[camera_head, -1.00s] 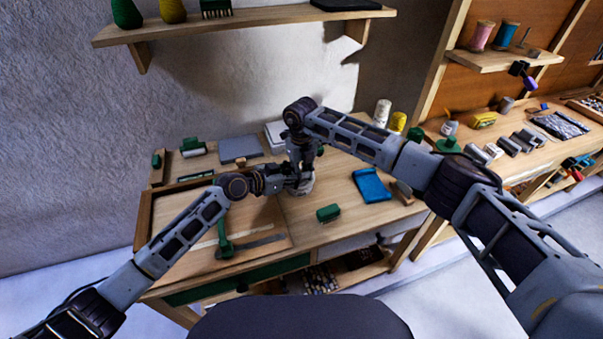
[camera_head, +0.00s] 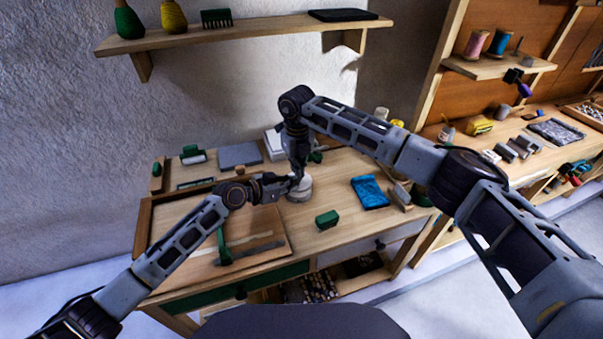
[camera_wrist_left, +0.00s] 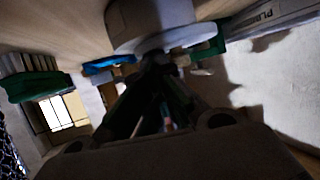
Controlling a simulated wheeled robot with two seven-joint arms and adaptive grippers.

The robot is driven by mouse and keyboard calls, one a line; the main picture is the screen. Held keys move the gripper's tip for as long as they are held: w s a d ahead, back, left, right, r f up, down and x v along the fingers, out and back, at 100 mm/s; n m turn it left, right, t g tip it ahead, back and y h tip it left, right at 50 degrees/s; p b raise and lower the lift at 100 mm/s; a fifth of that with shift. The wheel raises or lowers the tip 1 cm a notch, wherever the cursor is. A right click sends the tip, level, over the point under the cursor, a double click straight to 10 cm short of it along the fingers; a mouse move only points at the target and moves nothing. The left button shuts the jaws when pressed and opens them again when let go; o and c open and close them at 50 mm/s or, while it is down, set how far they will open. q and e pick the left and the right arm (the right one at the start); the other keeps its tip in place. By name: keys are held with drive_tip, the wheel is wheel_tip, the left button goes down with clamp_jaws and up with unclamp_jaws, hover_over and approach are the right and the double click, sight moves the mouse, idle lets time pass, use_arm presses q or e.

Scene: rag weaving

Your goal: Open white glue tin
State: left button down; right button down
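The white glue tin (camera_head: 300,190) stands upright on the workbench, partly hidden by my grippers. My left gripper (camera_head: 290,184) reaches in from the left to its upper side. In the left wrist view, the left fingertips (camera_wrist_left: 159,60) are close together by a wide pale rim (camera_wrist_left: 170,38) of a round body; dim light hides whether they pinch anything. My right gripper (camera_head: 299,174) points down from above at the tin's top. Its fingers are too small and covered to read, so I cannot tell whether they hold the top.
A green block (camera_head: 327,219) lies in front of the tin, and a blue tray (camera_head: 369,192) lies to its right. A wooden tray (camera_head: 190,262) with a green-handled tool is at left. A shelf (camera_head: 260,24) hangs behind; bare bench top lies around the tin.

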use_arm(q)
drive_tip(key=c, duration=1.6)
unclamp_jaws()
drive_tip(key=shift+a+f, duration=0.2)
drive_tip(key=shift+f, duration=0.3)
drive_tip(key=shift+a+f, duration=0.2)
drive_tip(key=shift+f, duration=0.3)
drive_tip(key=shift+o, duration=0.2)
drive_tip(key=shift+s, duration=0.1)
drive_tip(key=shift+d, duration=0.15)
drive_tip(key=shift+s+r, duration=0.1)
drive_tip(key=shift+v, duration=1)
drive_tip(key=v, duration=0.4)
drive_tip(key=shift+a+r, duration=0.2)
drive_tip(key=shift+r, duration=0.2)
drive_tip(key=v, duration=0.7)
drive_tip(key=shift+r, duration=0.2)
